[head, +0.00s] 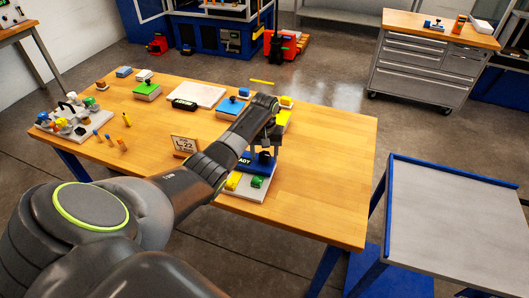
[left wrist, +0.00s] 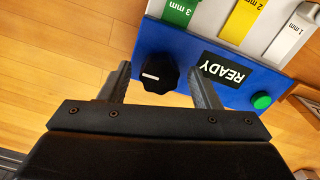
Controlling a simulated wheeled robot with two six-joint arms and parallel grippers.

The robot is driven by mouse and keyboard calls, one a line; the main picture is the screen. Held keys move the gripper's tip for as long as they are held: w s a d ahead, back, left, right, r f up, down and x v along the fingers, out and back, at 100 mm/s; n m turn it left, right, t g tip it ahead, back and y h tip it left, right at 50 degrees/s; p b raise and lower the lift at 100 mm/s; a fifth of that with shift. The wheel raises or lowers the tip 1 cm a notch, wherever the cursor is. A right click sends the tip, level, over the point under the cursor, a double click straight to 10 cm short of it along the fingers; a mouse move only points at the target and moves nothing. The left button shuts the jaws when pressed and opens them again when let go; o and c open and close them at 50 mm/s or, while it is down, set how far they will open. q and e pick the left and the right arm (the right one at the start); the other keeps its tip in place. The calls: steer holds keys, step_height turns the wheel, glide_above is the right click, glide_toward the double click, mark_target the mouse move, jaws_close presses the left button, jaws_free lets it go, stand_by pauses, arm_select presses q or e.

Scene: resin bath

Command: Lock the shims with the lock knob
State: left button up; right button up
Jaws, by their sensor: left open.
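The lock knob (left wrist: 158,73) is black with a white mark and sits on a blue panel (left wrist: 215,98). In the left wrist view it shows between the fingertips of my left gripper (left wrist: 160,80), which is open; I cannot tell whether they touch it. The panel also has a READY display (left wrist: 222,70). A green 3 mm shim (left wrist: 180,11), a yellow 2 mm shim (left wrist: 241,20) and a white 1 mm shim (left wrist: 291,38) lie beside the panel. In the head view my left gripper (head: 266,152) hangs over this fixture and hides part of it. My right gripper is out of view.
A green button (left wrist: 262,101) is at the panel's end. The wooden table (head: 325,160) is clear to the right.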

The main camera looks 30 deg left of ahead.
arm_select(q)
steer(key=c, duration=1)
